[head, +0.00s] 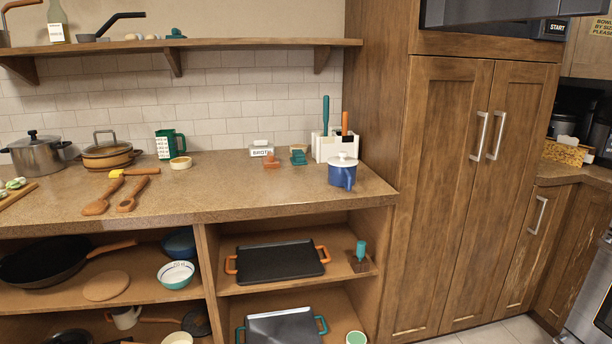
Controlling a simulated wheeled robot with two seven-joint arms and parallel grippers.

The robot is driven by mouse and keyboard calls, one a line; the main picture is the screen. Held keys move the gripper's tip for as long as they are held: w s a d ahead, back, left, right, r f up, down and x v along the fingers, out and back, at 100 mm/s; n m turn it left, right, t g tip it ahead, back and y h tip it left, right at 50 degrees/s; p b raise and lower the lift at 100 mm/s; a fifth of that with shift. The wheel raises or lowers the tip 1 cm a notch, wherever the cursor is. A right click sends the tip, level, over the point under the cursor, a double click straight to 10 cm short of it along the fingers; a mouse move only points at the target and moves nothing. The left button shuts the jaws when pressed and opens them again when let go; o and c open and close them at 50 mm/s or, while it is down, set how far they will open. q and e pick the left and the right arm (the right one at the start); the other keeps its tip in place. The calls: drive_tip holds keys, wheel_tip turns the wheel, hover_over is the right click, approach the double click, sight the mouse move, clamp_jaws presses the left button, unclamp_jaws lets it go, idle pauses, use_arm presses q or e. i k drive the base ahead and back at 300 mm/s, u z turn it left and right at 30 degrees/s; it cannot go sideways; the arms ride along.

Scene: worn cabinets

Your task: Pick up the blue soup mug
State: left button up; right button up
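A blue mug (342,175) with a white lid and a knob on top stands upright on the brown countertop (240,190), near its right end. Its handle seems to face the front, low on the mug. It stands just in front of a white utensil holder (331,146). Neither of my grippers shows in the head view, so nothing is seen touching the mug.
A tall wooden cabinet (455,190) rises close on the mug's right. The counter's front strip left of the mug is clear.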

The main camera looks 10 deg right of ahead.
sight(338, 177)
drive_tip(key=u, duration=0.4)
drive_tip(key=i, duration=0.95)
